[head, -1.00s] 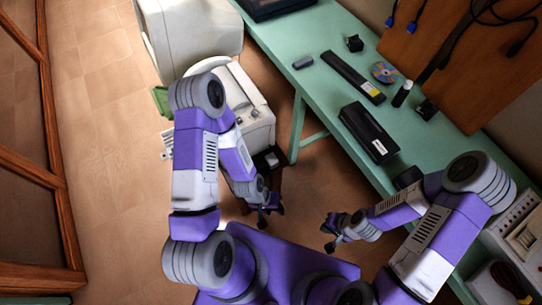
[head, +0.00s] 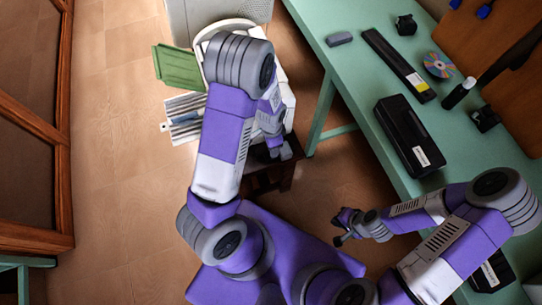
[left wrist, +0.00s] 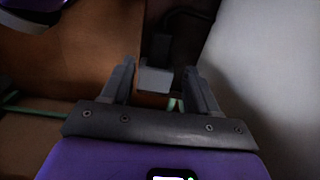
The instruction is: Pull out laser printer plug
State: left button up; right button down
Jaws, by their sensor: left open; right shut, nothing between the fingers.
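The laser printer, a white machine (head: 289,97), stands behind my left arm and is largely covered by it. In the left wrist view a small grey block (left wrist: 155,79), which looks like the plug, sits between the open fingers of my left gripper (left wrist: 160,70). A dark part (left wrist: 160,47) with a cord lies just beyond it. I cannot tell whether the fingers touch the block. In the head view my left gripper (head: 281,150) is low beside the printer, partly hidden. My right gripper (head: 342,228) is shut and empty over the floor.
A small dark brown stand (head: 281,179) is under the left gripper. The green table (head: 371,139) on the right holds a black toner cartridge (head: 410,134), a disc (head: 438,65) and other parts. A large pale wall-like surface (left wrist: 267,80) is close on the right in the wrist view.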

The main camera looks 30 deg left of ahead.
pick_arm(q)
notch_tip(320, 180, down, 7)
jog(key=b, duration=0.2)
jog(key=shift+f+b, duration=0.15)
jog(key=shift+b, duration=0.2)
grip_shut()
